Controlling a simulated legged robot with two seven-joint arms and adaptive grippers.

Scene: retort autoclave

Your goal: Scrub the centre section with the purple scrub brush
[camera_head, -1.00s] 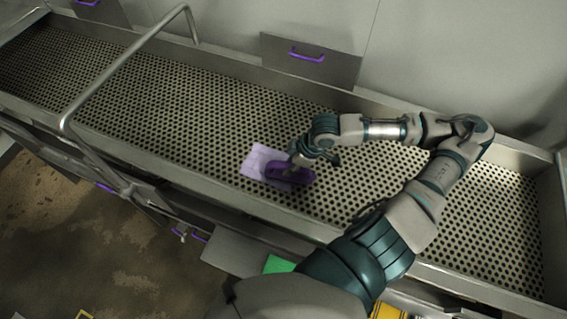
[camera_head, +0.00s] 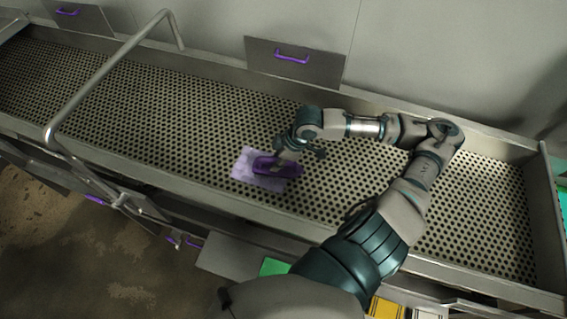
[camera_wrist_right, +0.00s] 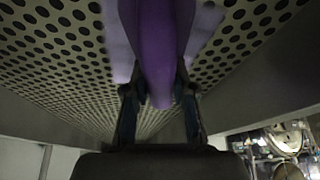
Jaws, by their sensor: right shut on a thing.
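The purple scrub brush (camera_head: 277,166) is in my right gripper (camera_head: 283,158), low over the perforated tray (camera_head: 180,110). A pale lilac patch (camera_head: 243,170) lies on the tray under and left of the brush. In the right wrist view, the two dark fingers of the gripper (camera_wrist_right: 160,95) close on either side of the purple brush handle (camera_wrist_right: 158,45). Lilac also shows beside the handle there. Whether the bristles touch the patch is hidden under the brush. My left gripper is out of view.
A bent metal rail (camera_head: 95,85) rises over the tray at the left. The tray has raised metal edges. A panel with a purple handle (camera_head: 292,56) is at the back wall. Green (camera_head: 274,267) and yellow (camera_head: 386,308) things lie below the front edge.

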